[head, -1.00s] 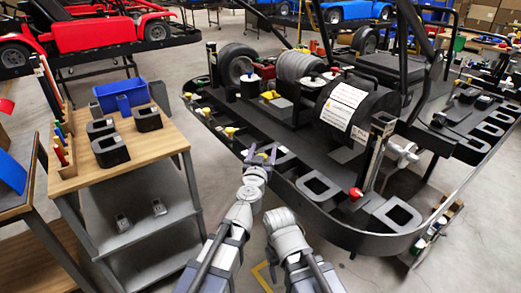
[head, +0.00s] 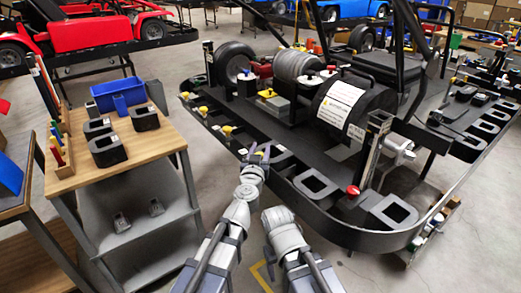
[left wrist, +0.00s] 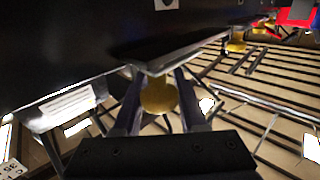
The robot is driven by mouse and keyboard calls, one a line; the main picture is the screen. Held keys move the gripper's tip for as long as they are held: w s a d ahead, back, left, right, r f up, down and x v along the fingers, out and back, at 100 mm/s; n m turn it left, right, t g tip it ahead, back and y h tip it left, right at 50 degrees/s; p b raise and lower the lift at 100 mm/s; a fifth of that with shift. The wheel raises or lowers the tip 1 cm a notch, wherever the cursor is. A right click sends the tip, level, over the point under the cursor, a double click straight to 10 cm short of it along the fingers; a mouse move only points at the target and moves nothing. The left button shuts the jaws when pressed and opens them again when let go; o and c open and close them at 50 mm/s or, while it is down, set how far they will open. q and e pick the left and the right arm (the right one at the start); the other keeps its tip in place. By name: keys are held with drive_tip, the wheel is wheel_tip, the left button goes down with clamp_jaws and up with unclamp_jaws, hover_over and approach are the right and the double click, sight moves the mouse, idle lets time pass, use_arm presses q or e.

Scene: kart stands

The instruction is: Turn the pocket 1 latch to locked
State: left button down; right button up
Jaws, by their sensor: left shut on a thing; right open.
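My left gripper (head: 258,153) is at the near left edge of the black kart tray (head: 330,226). In the left wrist view, my left gripper (left wrist: 158,98) is shut on a round yellow latch knob (left wrist: 159,94), just under a dark overhanging edge. The fingers lie on both sides of the knob. Its latch marking cannot be read, and my gripper covers that spot in the head view. My right gripper (head: 279,218) is low, beside my left arm, away from the tray. Its fingers cannot be made out.
More yellow knobs (head: 227,130) line the tray edge; one (left wrist: 236,46) shows in the wrist view. A red knob (head: 353,190) stands farther right on the tray. A wooden-topped cart (head: 140,150) with a blue bin (head: 119,95) and black blocks stands left. Floor lies between.

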use_arm(q)
drive_tip(key=m+g+h, duration=0.1)
drive_tip(key=h, duration=0.1)
drive_tip(key=m+g+h, duration=0.1)
drive_tip(key=m+h, duration=0.1)
drive_tip(key=h, duration=0.1)
drive_tip(key=d+m+g+h, duration=0.1)
drive_tip(key=m+h, duration=0.1)
drive_tip(key=shift+s+h, duration=0.1)
drive_tip(key=shift+h, duration=0.3)
drive_tip(key=m+g+h, duration=0.1)
drive_tip(key=g, duration=0.1)
drive_tip(key=m+g+h, duration=0.1)
drive_tip(key=m+h, duration=0.1)
drive_tip(key=d+m+g+h, duration=0.1)
drive_tip(key=m+g, duration=0.1)
drive_tip(key=shift+s+g+h, duration=0.3)
drive_tip(key=shift+s+h, duration=0.05)
drive_tip(key=shift+h, duration=0.05)
drive_tip(key=shift+s+d+m+g+h, duration=0.1)
drive_tip(key=shift+s+m+g+h, duration=0.3)
drive_tip(key=shift+m+g, duration=1.25)
drive_tip(key=shift+s+d+m+g+h, duration=0.1)
drive_tip(key=shift+s+m+g+h, duration=0.6)
drive_tip(key=shift+g, duration=1.6)
drive_tip(key=shift+s+d+m+g+h, duration=0.1)
drive_tip(key=shift+m+g, duration=1.45)
drive_tip(key=shift+g, duration=0.4)
drive_tip(key=shift+s+g, duration=0.1)
drive_tip(key=shift+g, duration=0.2)
